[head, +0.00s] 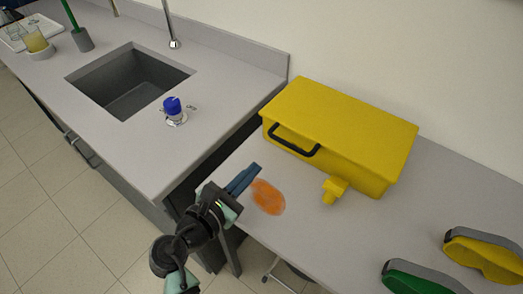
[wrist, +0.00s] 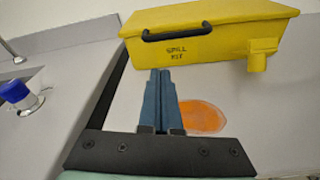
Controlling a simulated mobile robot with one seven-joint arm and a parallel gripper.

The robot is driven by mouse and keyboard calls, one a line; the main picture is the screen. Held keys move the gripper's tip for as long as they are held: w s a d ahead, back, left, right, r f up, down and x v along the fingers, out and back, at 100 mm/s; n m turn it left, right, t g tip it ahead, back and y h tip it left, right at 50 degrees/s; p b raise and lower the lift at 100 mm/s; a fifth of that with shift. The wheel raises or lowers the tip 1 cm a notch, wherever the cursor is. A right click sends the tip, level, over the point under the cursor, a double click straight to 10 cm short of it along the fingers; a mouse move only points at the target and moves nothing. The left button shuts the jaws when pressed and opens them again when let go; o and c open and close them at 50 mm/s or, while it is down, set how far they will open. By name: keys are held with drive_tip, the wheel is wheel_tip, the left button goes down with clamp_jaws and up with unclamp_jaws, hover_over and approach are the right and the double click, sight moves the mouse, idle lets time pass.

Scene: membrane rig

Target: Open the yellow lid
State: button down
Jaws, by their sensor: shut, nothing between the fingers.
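The yellow lid (head: 340,112) is down on a yellow box on the right-hand counter. The box has a black handle (head: 291,142) on its front and a small yellow spout-like part (head: 334,190) at its lower front. In the wrist view the lid (wrist: 215,16) and handle (wrist: 177,32) are ahead, above the lettering "SPILL KIT". My gripper (head: 256,168) is in front of and left of the box, apart from it. Its blue fingers (wrist: 160,75) are together with nothing between them, pointing toward the box front.
An orange spill (head: 268,196) lies on the counter beside my fingers. A sink (head: 130,85) and a blue-topped fixture (head: 173,110) are on the left counter. Yellow (head: 485,252) and green (head: 425,280) items with grey tops lie at the lower right. A wall stands behind the box.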

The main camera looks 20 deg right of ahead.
sight(278, 168)
drive_tip(key=f+n, duration=0.1)
drive_tip(key=s+f+n, duration=0.1)
drive_tip(key=f, duration=0.1)
drive_tip(key=shift+h, duration=0.4)
drive_tip(key=shift+d, duration=0.25)
drive_tip(key=x, duration=0.9)
drive_tip(key=shift+w+d+f+b, duration=0.15)
drive_tip(key=shift+d+b, duration=0.2)
drive_tip(key=shift+d, duration=0.05)
drive_tip(key=r+p, duration=0.1)
drive_tip(key=r, duration=0.2)
drive_tip(key=shift+s+a+p, duration=0.2)
drive_tip(key=shift+a+p, duration=0.15)
drive_tip(key=shift+a, duration=0.05)
drive_tip(key=shift+s+a+r, duration=0.1)
drive_tip(key=shift+r, duration=0.4)
drive_tip(key=shift+r+p, duration=0.15)
drive_tip(key=shift+p, duration=0.2)
